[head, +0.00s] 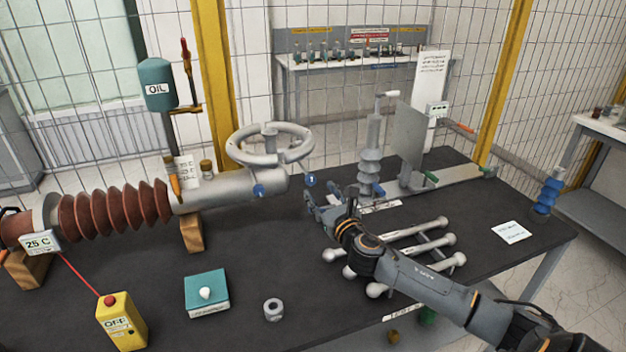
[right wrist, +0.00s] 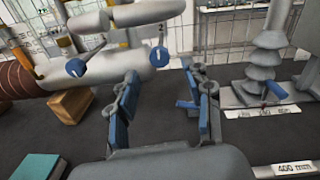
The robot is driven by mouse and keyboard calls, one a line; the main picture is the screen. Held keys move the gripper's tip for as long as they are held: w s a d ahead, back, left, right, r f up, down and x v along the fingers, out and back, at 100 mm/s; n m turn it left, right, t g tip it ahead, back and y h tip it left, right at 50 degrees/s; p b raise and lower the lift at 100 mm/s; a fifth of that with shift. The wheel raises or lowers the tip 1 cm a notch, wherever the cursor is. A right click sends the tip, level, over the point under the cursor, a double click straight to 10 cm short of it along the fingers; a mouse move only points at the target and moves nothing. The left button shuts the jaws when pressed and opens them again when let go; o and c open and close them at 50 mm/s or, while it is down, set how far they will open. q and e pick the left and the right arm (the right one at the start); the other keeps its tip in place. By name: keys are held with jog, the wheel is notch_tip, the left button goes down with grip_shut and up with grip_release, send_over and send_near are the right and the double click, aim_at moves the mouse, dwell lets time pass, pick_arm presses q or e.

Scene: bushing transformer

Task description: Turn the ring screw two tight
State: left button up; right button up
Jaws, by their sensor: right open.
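A grey cylindrical bushing (head: 235,188) with a brown ribbed insulator lies at left, a grey ring wheel (head: 270,147) above it. A small blue ring screw (head: 311,180) is at the right end of the bushing. In the right wrist view this blue ring screw (right wrist: 160,57) has a "2" above it. A second blue ring screw (head: 258,190) is on the bushing's near side, and shows in the wrist view (right wrist: 76,67). My right gripper (head: 328,202) is open and empty, its fingers (right wrist: 161,74) pointing at ring screw two, apparently short of it. My left gripper is not in view.
A grey ribbed insulator (head: 371,150) stands right of ring screw two, with a plate (head: 409,145) beyond. Several grey rods (head: 425,228) lie under my right arm. A teal box (head: 207,292), a nut (head: 273,309) and a yellow OFF box (head: 121,320) are in front on the dark table.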

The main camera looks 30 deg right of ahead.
aim_at(312, 181)
jog(key=w, duration=0.3)
jog(key=w+d, duration=0.1)
jog(key=w, duration=0.1)
jog(key=shift+w+p, duration=0.3)
jog(key=shift+w, duration=0.05)
jog(key=shift+c, duration=0.2)
grip_shut()
